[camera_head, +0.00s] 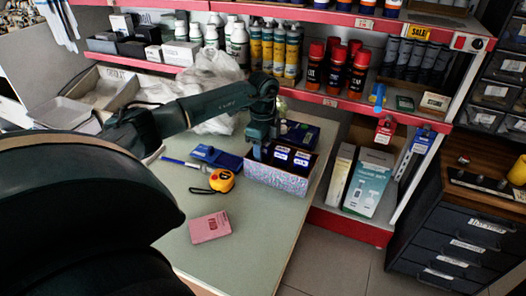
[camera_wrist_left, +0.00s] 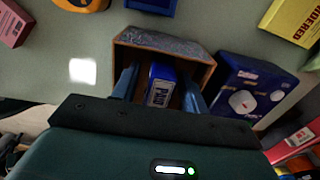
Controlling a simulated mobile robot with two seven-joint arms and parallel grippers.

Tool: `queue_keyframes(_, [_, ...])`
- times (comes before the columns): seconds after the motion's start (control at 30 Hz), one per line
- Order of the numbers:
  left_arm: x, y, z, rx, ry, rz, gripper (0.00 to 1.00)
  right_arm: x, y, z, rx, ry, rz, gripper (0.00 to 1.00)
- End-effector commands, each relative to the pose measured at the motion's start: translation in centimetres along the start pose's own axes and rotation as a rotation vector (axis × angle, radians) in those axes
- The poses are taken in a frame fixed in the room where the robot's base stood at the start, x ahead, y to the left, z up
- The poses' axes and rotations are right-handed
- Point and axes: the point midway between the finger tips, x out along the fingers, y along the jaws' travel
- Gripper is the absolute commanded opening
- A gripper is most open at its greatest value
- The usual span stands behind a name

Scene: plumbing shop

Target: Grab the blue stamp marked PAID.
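The blue stamp marked PAID (camera_wrist_left: 160,85) stands in an open patterned box in the left wrist view, its white label readable. The box (camera_head: 279,182) is near the table's right edge in the head view. Two blue stamps with white labels (camera_head: 281,153) (camera_head: 302,158) show inside it there, their words too small to read. My left gripper (camera_head: 257,152) points down at the box's left part. In the left wrist view its blue fingers (camera_wrist_left: 160,78) are open, one on each side of the PAID stamp, with gaps visible. My right gripper is not in view.
A blue package (camera_head: 300,135) lies just behind the box. A blue item (camera_head: 217,157), a yellow tape measure (camera_head: 222,181) and a pink pad (camera_head: 210,227) lie to its left. Shelves with bottles and spray cans (camera_head: 337,70) rise behind. The table's front (camera_head: 250,255) is clear.

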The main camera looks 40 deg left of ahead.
Motion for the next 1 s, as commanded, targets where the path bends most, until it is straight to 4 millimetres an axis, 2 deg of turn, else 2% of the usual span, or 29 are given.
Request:
queue_keyframes(0.07, [0.0,0.0,0.0,0.0,0.0,0.0,0.37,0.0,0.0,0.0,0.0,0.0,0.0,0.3])
queue_keyframes(0.5, [-0.1,0.0,0.0,0.0,0.001,0.0,0.02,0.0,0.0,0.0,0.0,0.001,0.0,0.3])
queue_keyframes(0.77, [-0.5,0.0,0.0,0.0,0.001,-0.001,0.02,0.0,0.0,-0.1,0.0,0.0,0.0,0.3])
queue_keyframes(0.87, [-1.7,-0.1,0.0,0.0,0.002,-0.004,0.02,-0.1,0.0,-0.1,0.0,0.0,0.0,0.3])
queue_keyframes(1.0, [-4.6,-0.1,0.0,0.0,0.002,-0.006,0.02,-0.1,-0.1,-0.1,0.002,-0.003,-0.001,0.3])
